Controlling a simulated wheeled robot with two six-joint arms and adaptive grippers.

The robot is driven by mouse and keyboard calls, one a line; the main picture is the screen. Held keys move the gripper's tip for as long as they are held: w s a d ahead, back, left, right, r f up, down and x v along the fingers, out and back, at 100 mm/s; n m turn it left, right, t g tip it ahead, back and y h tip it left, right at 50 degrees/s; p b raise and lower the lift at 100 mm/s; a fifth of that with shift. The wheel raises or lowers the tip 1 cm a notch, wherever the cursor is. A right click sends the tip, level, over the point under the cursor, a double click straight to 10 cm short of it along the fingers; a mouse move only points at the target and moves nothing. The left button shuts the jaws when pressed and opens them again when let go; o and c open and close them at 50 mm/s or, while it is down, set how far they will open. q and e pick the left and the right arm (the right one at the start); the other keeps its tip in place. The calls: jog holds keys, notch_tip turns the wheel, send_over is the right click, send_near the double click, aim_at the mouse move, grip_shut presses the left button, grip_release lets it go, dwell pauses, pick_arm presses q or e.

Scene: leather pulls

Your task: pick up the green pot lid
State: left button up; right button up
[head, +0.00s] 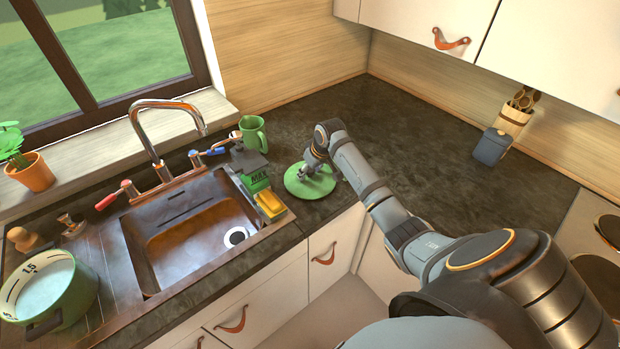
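The green pot lid (297,187) is a round, flat disc lying on the dark countertop, just right of the sink and near the counter's front edge. My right gripper (310,172) is over the lid, at its upper middle, with the arm reaching in from the lower right. The fingers are small in the view and overlap the lid's centre. The lid's knob is hidden by the gripper, so I cannot tell whether the fingers are around it or touching it. My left gripper is not in view.
A sink (190,235) with a copper tap (158,140) is left of the lid. A yellow sponge (270,204) and green mug (252,133) stand near it. A green pot (48,292) is at far left.

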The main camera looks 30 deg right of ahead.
grip_shut()
jog(key=shift+w+r+b, duration=0.1)
jog(key=shift+r+b, duration=0.35)
jog(key=shift+r, duration=0.2)
jog(key=s+a+r+b, duration=0.2)
jog(key=s+a+r, duration=0.7)
jog(key=s+r, duration=0.2)
jog(key=shift+r, duration=0.4)
jog(key=shift+w+a, duration=0.1)
jog(key=shift+w, duration=0.05)
